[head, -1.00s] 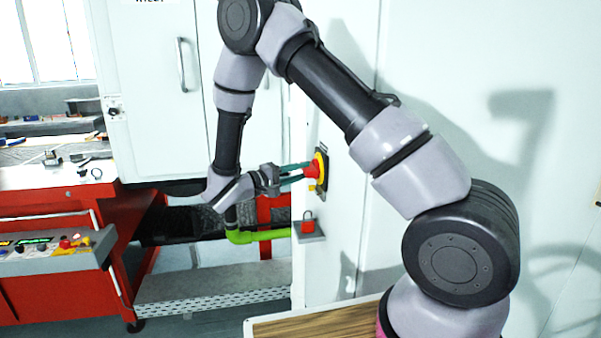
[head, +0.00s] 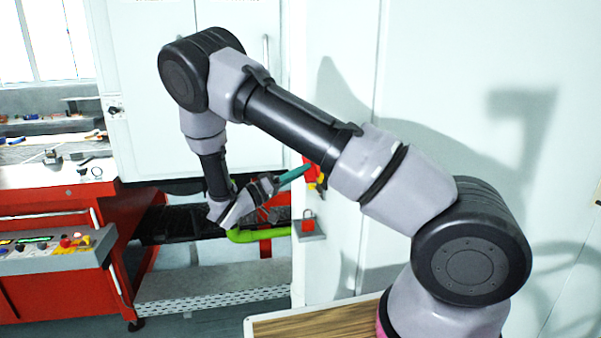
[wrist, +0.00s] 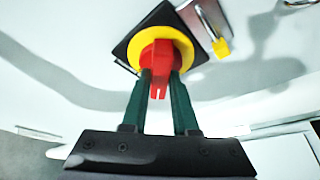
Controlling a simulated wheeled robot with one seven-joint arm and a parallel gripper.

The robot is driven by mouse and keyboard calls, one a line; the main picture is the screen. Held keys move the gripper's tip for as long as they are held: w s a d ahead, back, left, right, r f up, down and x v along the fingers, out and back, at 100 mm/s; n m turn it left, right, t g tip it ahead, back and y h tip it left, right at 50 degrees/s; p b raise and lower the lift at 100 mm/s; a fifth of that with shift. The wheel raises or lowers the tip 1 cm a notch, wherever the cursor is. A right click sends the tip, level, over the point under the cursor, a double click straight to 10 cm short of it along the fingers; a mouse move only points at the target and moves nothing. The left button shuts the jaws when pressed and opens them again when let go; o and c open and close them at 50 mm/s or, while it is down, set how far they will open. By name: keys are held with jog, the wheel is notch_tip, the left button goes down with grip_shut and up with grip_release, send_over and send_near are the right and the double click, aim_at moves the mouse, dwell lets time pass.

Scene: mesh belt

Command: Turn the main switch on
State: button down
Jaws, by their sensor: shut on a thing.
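The main switch shows in the wrist view as a red handle (wrist: 159,62) on a yellow ring (wrist: 183,42) over a black plate (wrist: 135,28). In the head view the red switch (head: 312,172) sits on the white panel's side, partly hidden by my arm. My gripper (wrist: 160,80) has its two green fingers on either side of the red handle, shut on it. In the head view my gripper (head: 300,172) reaches up and right to the switch. The handle's exact turn angle is hard to read.
A yellow padlock (wrist: 221,48) hangs on a metal hasp near the switch. A red padlock (head: 308,222) sits on a small grey shelf below it. A green pipe (head: 260,235) runs beneath my wrist.

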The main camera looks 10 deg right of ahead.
jog(key=shift+w+f+m+g+h, duration=0.1)
jog(key=shift+m+g+h, duration=0.25)
jog(key=shift+m+g, duration=1.15)
jog(key=shift+w+m+g+h, duration=0.1)
jog(key=shift+m+g+h, duration=0.3)
jog(key=shift+m, duration=2.1)
jog(key=shift+w+f+m+g+h, duration=0.1)
jog(key=shift+m+g+h, duration=0.15)
jog(key=shift+m+g, duration=1.25)
jog(key=shift+m+t, duration=0.5)
jog(key=shift+m, duration=0.2)
jog(key=c, duration=0.7)
grip_release()
jog(key=v, duration=1.1)
